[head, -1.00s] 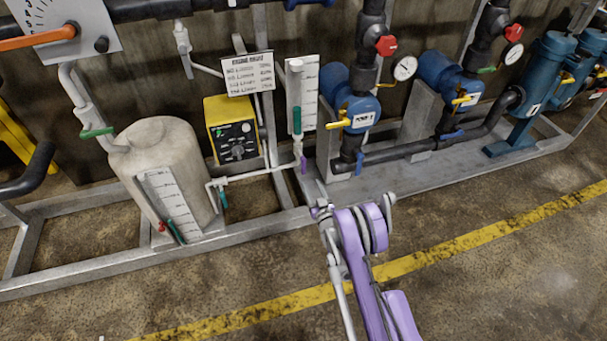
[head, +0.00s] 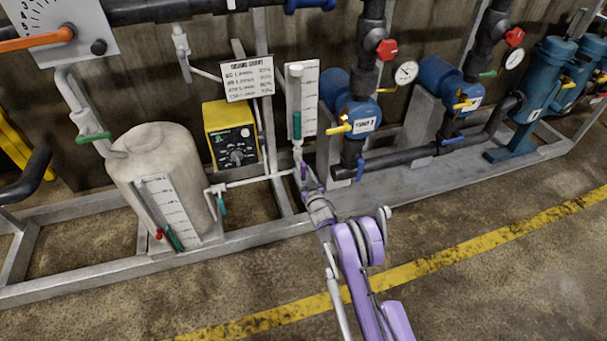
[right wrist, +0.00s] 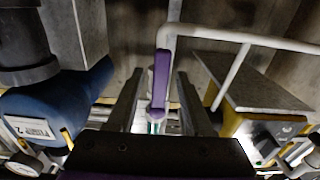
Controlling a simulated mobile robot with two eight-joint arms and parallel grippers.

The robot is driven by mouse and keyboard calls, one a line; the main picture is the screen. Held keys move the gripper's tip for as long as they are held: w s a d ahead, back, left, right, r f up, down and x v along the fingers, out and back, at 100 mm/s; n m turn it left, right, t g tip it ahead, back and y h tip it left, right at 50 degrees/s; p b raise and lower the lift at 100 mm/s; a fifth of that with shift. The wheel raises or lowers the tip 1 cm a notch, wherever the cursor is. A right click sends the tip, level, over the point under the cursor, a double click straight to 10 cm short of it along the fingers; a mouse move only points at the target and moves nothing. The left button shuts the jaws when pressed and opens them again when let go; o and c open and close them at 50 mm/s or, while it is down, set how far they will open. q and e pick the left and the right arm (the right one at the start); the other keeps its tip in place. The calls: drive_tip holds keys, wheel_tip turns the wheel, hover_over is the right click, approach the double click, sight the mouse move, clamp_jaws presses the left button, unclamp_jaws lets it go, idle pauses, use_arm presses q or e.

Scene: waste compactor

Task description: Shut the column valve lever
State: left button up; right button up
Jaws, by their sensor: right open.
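The column valve lever is a purple handle (head: 304,171) on the white pipe below the clear graduated column (head: 304,98). In the right wrist view the purple lever (right wrist: 161,80) points along the view and lies between my two dark fingers. My right gripper (head: 307,184) is open at the lever, one finger on each side. Gaps show on both sides of the lever in the right wrist view, so it is not clamped. In the head view the fingertips partly cover the lever's lower end. My left gripper is not in view.
A yellow control box (head: 231,133) stands left of the lever, and a blue pump (head: 352,112) stands to its right. A white tank (head: 160,165) is farther left. A white pipe (head: 255,181) runs left from the valve. The grey frame rail (head: 255,236) lies below.

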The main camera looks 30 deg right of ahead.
clamp_jaws()
idle(1.3)
